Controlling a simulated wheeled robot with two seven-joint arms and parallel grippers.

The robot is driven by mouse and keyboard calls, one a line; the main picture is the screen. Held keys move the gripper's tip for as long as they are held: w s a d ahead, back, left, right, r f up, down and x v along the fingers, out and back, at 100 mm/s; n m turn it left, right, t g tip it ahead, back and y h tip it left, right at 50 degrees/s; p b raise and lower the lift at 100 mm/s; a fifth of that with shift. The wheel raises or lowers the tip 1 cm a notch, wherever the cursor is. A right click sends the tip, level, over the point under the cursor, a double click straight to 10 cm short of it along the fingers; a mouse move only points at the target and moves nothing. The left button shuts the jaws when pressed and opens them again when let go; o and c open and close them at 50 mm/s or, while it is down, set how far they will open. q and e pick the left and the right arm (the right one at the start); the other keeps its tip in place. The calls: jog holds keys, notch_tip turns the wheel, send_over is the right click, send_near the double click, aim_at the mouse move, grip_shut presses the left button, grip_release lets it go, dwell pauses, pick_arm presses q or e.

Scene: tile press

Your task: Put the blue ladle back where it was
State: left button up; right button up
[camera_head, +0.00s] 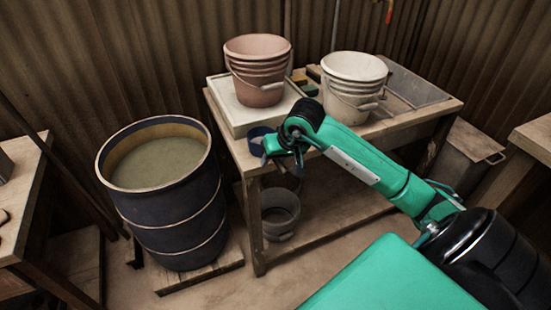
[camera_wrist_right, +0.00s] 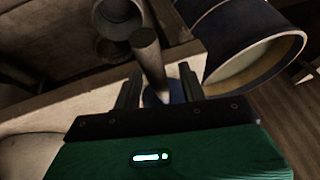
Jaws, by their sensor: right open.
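The blue ladle (camera_head: 258,133) shows at the near left corner of the wooden bench, partly hidden by my right gripper (camera_head: 276,152). In the right wrist view a brown rod, which looks like its handle (camera_wrist_right: 150,60), stands between the fingers of my right gripper (camera_wrist_right: 160,92). A patch of blue (camera_wrist_right: 160,96) shows at its lower end. The fingers are open, with a gap on each side of the rod. I cannot tell whether the ladle rests on the bench or hangs at its edge. My left gripper is not in view.
A dark barrel (camera_head: 165,223) of murky liquid stands left of the bench (camera_head: 378,131). A pink bucket stack (camera_head: 257,70) on a pale tray and a white bucket stack (camera_head: 350,85) stand on the bench. A grey bucket (camera_head: 280,213) sits beneath.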

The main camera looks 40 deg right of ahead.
jog(key=a+v, duration=0.1)
jog(key=v, duration=1.1)
jog(key=a+f+m+y, duration=0.2)
jog(key=a+y, duration=0.5)
jog(key=a, duration=0.4)
jog(key=s+a+r+m+t+y, duration=0.25)
jog(key=a+r+m+y, duration=0.35)
jog(key=a+m+y, duration=0.4)
jog(key=w+d+f+m+t+h, duration=0.2)
jog(key=d+m+t+h, duration=0.35)
jog(key=m, duration=1.05)
jog(key=w+d+f+m+t+h, duration=0.1)
jog(key=w+d+m+t+h, duration=0.15)
jog(key=m+t+h, duration=0.9)
jog(key=s+d+f+m+g+h, duration=0.2)
jog(key=d+f+m+g, duration=0.2)
jog(key=f+m+g, duration=0.7)
jog(key=s+a+f+m+g, duration=0.2)
jog(key=s+f+m+g, duration=0.2)
jog(key=s+f+m, duration=0.65)
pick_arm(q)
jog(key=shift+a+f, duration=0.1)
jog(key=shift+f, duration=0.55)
pick_arm(e)
jog(key=s+a+f+m+g+y, duration=0.2)
jog(key=s+a+f+m+g, duration=0.3)
jog(key=s+f, duration=0.3)
jog(key=shift+s+f+m+g, duration=0.35)
jog(key=shift+s+g, duration=0.2)
jog(key=shift+s, duration=0.15)
